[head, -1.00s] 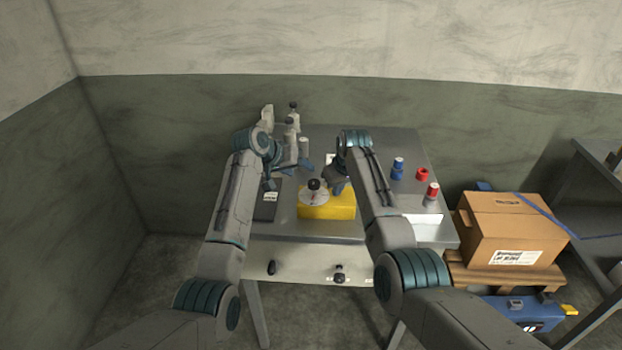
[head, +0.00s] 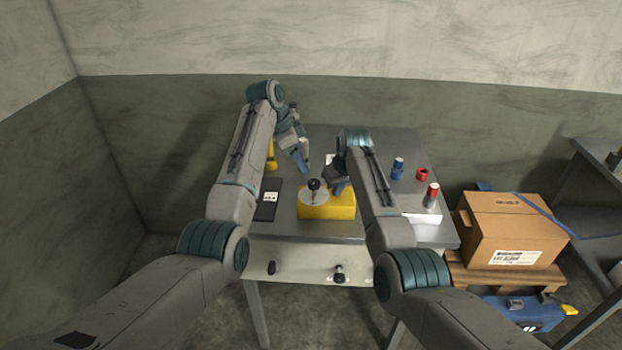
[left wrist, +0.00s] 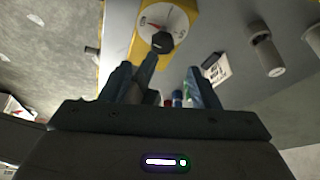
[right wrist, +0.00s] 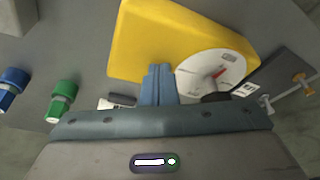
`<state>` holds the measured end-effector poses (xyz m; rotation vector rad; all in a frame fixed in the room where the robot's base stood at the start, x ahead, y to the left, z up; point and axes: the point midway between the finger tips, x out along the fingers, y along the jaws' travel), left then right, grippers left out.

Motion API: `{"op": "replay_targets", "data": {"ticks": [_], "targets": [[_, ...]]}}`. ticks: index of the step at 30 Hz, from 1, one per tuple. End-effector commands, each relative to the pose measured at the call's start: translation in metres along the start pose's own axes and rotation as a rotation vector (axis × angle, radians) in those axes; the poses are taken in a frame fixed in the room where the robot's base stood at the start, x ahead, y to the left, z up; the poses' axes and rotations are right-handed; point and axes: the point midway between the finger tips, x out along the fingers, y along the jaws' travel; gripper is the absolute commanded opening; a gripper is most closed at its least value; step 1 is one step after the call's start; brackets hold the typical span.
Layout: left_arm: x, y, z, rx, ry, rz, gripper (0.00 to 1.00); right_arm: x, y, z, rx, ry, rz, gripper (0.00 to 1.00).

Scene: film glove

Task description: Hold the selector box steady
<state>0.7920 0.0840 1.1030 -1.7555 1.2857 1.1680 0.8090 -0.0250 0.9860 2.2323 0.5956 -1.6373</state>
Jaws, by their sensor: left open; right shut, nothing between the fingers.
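The selector box (head: 342,208) is a yellow block on the metal table, with a white dial (head: 312,197) and black knob (head: 314,184) on top. My left gripper (head: 304,165) is open and empty, behind the box and above the table. In the left wrist view, the box (left wrist: 187,16) and knob (left wrist: 162,42) show beyond its spread fingers (left wrist: 171,72). My right gripper (head: 338,187) is shut and empty at the box's back edge. In the right wrist view, its closed fingers (right wrist: 157,82) overlap the yellow box (right wrist: 145,45); whether they touch it I cannot tell.
A black panel (head: 266,208) lies left of the box. Blue (head: 397,169) and red (head: 422,174) parts and a red-topped cylinder (head: 432,194) stand to the right. A yellow item (head: 271,158) shows beside my left arm. A cardboard box (head: 510,232) sits right of the table.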

Motion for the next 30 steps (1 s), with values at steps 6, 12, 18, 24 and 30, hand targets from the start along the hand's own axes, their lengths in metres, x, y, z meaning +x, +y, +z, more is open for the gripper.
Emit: {"op": "replay_targets", "data": {"ticks": [6, 12, 18, 24, 30], "targets": [[0.047, 0.001, 0.001, -0.002, -0.001, 0.003, 0.55, 0.007, -0.001, 0.006, 0.002, -0.013, -0.004, 0.00], [0.075, 0.000, 0.000, -0.002, 0.000, 0.001, 0.55, 0.007, -0.001, 0.006, 0.002, -0.013, -0.004, 0.00], [0.087, 0.000, 0.000, -0.002, 0.000, -0.001, 0.55, 0.007, -0.001, 0.006, 0.002, -0.013, -0.004, 0.00], [0.087, 0.000, 0.001, -0.002, 0.000, -0.001, 0.55, 0.007, -0.001, 0.006, 0.002, -0.013, -0.004, 0.00], [0.087, 0.000, 0.001, -0.002, 0.000, -0.001, 0.26, 0.007, -0.001, 0.006, 0.002, -0.013, -0.004, 0.00]]}}
